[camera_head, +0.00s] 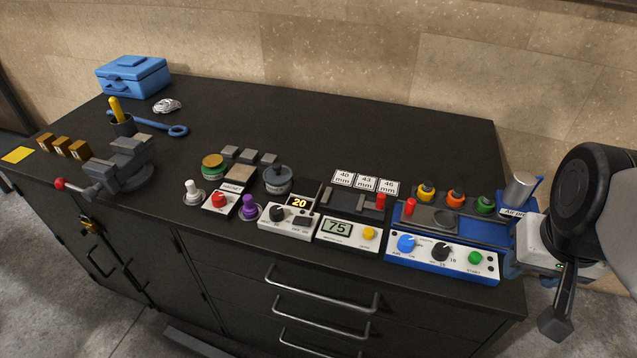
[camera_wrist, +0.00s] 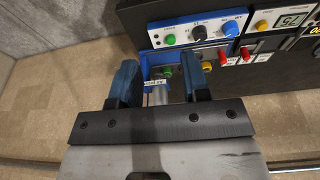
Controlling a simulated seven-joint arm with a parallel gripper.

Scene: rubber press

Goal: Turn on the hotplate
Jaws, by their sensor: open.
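A white panel with an amber "20" display (camera_head: 299,203), a black knob and a dark switch sits at the front middle of the bench. It seems to be the hotplate, though I read no name on it. A round dark lidded piece (camera_head: 278,179) stands just behind it. The knob's and switch's settings are too small to read. My gripper (camera_wrist: 162,88) is open, its blue fingers either side of a silver cylinder (camera_wrist: 160,98) at the bench's right end. The cylinder also shows in the head view (camera_head: 521,186). I see no grip on it. My gripper is well right of the "20" panel.
Between them stand the "75" panel (camera_head: 349,231) with a yellow button and the blue-framed machine (camera_head: 443,256) with a green START button. Coloured knobs (camera_head: 426,192) rise behind it. A vise (camera_head: 121,164) and a blue toolbox (camera_head: 133,76) are left. The rear bench (camera_head: 330,125) is clear.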

